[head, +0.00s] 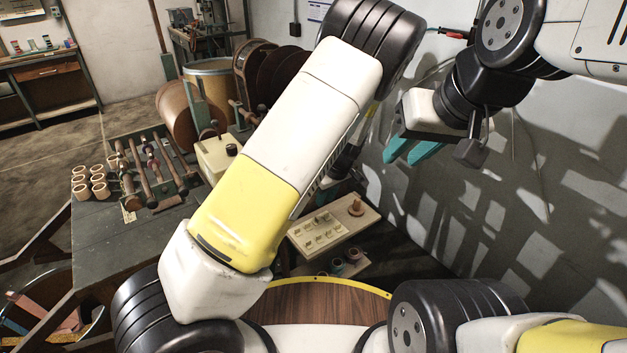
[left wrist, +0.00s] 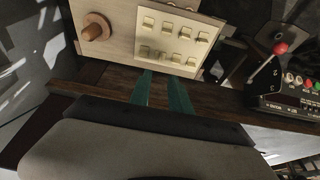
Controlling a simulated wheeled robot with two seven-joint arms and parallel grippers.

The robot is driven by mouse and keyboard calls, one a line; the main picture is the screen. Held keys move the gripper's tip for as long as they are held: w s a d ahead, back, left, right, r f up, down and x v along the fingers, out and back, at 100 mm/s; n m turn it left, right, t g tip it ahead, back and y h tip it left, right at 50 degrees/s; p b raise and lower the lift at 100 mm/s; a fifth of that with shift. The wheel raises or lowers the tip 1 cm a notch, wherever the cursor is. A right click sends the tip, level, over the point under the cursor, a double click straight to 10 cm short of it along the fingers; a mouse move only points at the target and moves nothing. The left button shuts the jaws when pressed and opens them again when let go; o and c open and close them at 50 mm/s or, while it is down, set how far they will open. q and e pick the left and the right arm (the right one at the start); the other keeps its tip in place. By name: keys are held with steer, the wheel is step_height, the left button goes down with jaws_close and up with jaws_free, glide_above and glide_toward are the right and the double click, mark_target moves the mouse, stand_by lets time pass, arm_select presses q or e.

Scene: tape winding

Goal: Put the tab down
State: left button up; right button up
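A cream panel (head: 325,232) lies below and behind my left arm in the head view. It bears two rows of small pale tabs and a wooden knob (head: 357,207). In the left wrist view the same panel (left wrist: 120,35) shows its tabs (left wrist: 172,45) closely. I cannot tell which tab is meant. My left gripper (left wrist: 162,76) is open, its teal fingertips a little apart at the panel's near edge, with nothing seen between them. In the head view my left forearm mostly hides it. My right gripper (head: 402,160) is open and empty, high before the grey wall.
A black box (left wrist: 285,95) with a red-balled lever (left wrist: 280,48) and coloured buttons stands right of the panel in the left wrist view. A grey bench (head: 125,235) with rollers and several cores (head: 82,185) is at left. Small spools (head: 350,256) sit below the panel.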

arm_select(q)
steer(key=s+a+r+m+h, duration=0.1)
steer(key=s+a+r+h, duration=0.2)
steer(key=r, duration=0.5)
steer(key=s+a+r+m, duration=0.1)
steer(key=s+a+r, duration=0.3)
steer(key=r, duration=0.4)
steer(key=s+a+r+m+h, duration=0.1)
steer(key=s+a+r+h, duration=0.2)
steer(key=r, duration=0.5)
steer(key=s+a+r+m+t, duration=0.1)
steer(key=s+a+r+m, duration=0.1)
steer(key=s, duration=0.6)
steer(key=s+a+r+m+t+y, duration=0.1)
steer(key=s+a+r+m+t, duration=0.1)
steer(key=s+a+r, duration=0.3)
steer(key=s+r, duration=0.2)
steer(key=s, duration=0.1)
steer(key=shift+s+m+y, duration=0.3)
steer(key=shift+s+m, duration=0.1)
steer(key=shift+a, duration=0.1)
